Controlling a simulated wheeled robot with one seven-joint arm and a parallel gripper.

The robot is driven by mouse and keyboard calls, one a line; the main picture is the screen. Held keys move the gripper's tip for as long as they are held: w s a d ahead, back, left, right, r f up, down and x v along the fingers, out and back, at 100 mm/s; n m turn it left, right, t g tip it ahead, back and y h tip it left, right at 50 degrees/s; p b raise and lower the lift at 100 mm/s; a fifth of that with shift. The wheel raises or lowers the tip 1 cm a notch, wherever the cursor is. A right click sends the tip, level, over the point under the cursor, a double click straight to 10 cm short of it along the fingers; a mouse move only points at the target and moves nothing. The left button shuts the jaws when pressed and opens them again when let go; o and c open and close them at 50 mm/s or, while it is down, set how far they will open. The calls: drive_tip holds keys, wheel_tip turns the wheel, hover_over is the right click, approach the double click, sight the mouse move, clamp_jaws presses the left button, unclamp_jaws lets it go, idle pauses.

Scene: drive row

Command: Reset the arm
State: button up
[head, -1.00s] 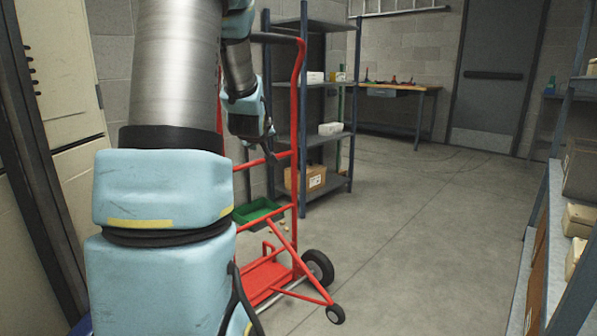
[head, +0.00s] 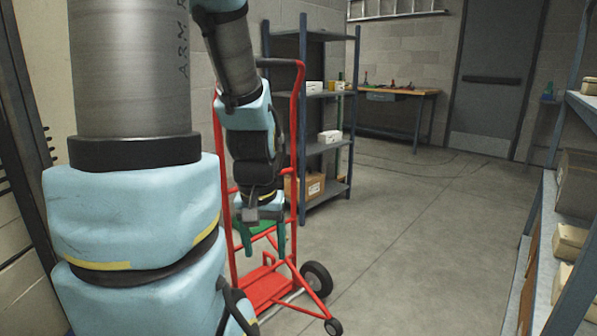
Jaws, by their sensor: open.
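My arm, pale blue and grey, fills the left of the head view. Its forearm hangs down at the centre left, and my gripper (head: 263,246) points downward at its end. The two dark green fingers are apart, with nothing seen held between them. The gripper is in front of a red hand truck (head: 268,287).
A grey shelf unit (head: 318,148) with boxes stands behind the truck. A workbench (head: 400,92) and a dark door (head: 490,75) are at the back. Another shelf (head: 545,235) runs along the right. The concrete floor (head: 420,230) between is clear.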

wheel_tip(320, 180, up, 16)
drive_tip(key=p, duration=1.4)
drive_tip(key=shift+r, duration=0.1)
idle(0.6)
